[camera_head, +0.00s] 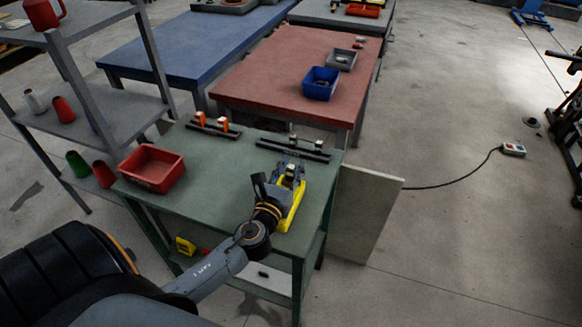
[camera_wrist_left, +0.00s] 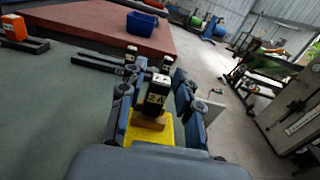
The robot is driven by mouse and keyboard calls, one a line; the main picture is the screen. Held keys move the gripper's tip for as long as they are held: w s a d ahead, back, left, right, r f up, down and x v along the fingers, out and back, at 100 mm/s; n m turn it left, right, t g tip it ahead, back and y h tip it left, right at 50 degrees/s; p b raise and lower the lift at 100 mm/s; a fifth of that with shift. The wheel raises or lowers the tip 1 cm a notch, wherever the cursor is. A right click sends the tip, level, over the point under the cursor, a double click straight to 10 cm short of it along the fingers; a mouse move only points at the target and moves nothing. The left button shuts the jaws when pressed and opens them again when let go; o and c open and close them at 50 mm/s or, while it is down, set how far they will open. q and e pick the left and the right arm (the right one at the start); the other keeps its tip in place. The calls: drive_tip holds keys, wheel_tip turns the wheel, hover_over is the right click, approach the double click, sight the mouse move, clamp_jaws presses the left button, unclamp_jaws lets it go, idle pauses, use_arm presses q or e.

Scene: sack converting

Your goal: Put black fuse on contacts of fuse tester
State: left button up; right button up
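The yellow fuse tester (camera_head: 297,206) lies on the green table near its right edge; its yellow body (camera_wrist_left: 165,133) shows below my gripper in the left wrist view. A black fuse (camera_wrist_left: 156,97) with a pale label and metal cap stands upright over a brown block on the tester. My left gripper (camera_head: 288,177) is over the tester, its two fingers (camera_wrist_left: 157,90) on either side of this fuse, with gaps showing at its sides. Whether the fuse touches the contacts is hidden. My right gripper is not in view.
A black rail (camera_head: 276,147) with black fuses stands behind the tester. Another rail (camera_head: 208,131) carries orange fuses. A red bin (camera_head: 152,167) sits at the table's left, with clear green surface between. A red table (camera_head: 270,75) with a blue bin (camera_head: 320,84) stands beyond.

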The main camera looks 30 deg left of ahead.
use_arm(q)
drive_tip(key=shift+r+p, duration=0.4)
drive_tip(key=shift+r, duration=0.1)
drive_tip(key=shift+s+d+r, duration=0.1)
drive_tip(key=shift+s, duration=0.2)
drive_tip(key=b+v, duration=0.2)
drive_tip(key=v, duration=0.8)
drive_tip(key=shift+s+b, duration=0.3)
drive_tip(key=shift+s, duration=0.4)
